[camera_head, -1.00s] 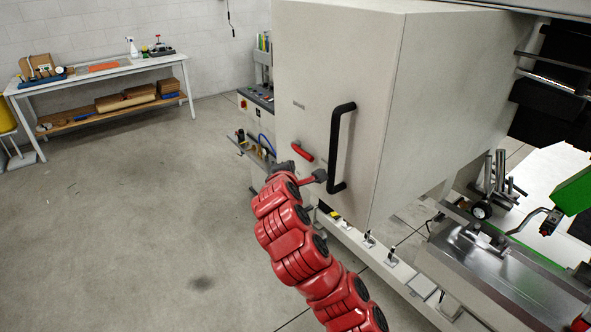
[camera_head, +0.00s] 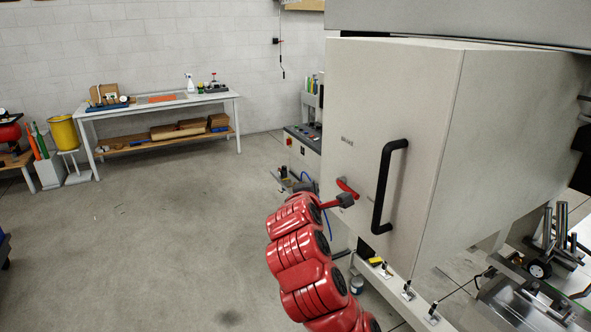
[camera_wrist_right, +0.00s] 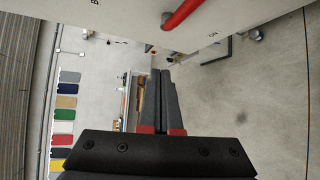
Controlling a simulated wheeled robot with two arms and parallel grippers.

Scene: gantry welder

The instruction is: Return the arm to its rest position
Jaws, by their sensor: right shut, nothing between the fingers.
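My right arm, red and segmented, rises from the bottom of the head view. Its dark right gripper (camera_head: 345,200) is in front of the large pale cabinet (camera_head: 400,110), just below the red lever (camera_head: 346,186). In the right wrist view the two fingers of the right gripper (camera_wrist_right: 161,85) are together with nothing between them. The red lever (camera_wrist_right: 184,14) shows past the fingertips at the top of that view, apart from them. My left gripper is not in view.
A black bar handle (camera_head: 385,185) stands out from the cabinet, right of the gripper. A control panel (camera_head: 303,142) is behind and left. A white workbench (camera_head: 160,108) stands by the back wall. Open concrete floor lies left of my arm.

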